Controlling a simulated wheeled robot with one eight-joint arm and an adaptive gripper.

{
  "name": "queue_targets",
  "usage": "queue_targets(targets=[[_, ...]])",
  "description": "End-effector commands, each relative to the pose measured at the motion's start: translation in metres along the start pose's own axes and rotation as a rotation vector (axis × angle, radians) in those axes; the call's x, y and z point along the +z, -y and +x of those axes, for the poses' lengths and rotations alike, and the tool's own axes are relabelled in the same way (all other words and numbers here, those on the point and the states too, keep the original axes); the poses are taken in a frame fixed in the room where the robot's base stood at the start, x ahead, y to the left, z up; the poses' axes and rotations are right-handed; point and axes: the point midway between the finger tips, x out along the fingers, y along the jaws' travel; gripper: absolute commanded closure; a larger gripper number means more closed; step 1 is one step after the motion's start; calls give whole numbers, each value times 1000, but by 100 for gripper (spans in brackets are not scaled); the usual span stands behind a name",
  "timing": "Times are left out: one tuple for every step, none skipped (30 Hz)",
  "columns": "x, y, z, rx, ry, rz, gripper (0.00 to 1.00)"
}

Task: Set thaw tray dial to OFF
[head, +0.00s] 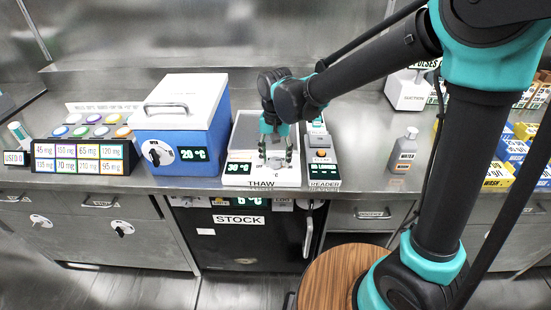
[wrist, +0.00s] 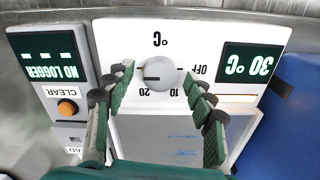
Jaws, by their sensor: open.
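The thaw tray (head: 244,143) is a white unit on the counter with a THAW label. Its display (wrist: 250,64) reads 30 °C. Its round pale dial (wrist: 161,75) shows upside down in the wrist view, with OFF, 10 and 20 printed around it. A dark mark on the dial points left in that picture, away from the OFF label (wrist: 199,70) on the right. My gripper (head: 276,158) is open over the tray's front. In the wrist view its green fingers stand on either side of the dial, apart from it. In the head view they partly hide the dial.
A reader (head: 322,165) with an orange button stands close on the right; its screen (wrist: 48,56) reads NO LOGGER. A blue box with a white lid (head: 184,125) showing 20 °C stands on the left. A WATER bottle (head: 404,152) is farther right. A STOCK fridge (head: 240,245) is below.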

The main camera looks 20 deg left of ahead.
Motion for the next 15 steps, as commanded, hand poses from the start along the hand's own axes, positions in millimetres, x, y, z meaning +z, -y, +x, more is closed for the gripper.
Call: queue_targets(targets=[[0,0,3,0,0,0,45],[0,0,4,0,0,0,45],[0,0,5,0,0,0,45],[0,0,5,0,0,0,45],[0,0,6,0,0,0,45],[0,0,6,0,0,0,45],[0,0,6,0,0,0,45],[0,0,6,0,0,0,45],[0,0,6,0,0,0,45],[0,0,6,0,0,0,45],[0,0,6,0,0,0,45],[0,0,6,0,0,0,49],[0,0,6,0,0,0,53],[0,0,6,0,0,0,57],[0,0,6,0,0,0,62]])
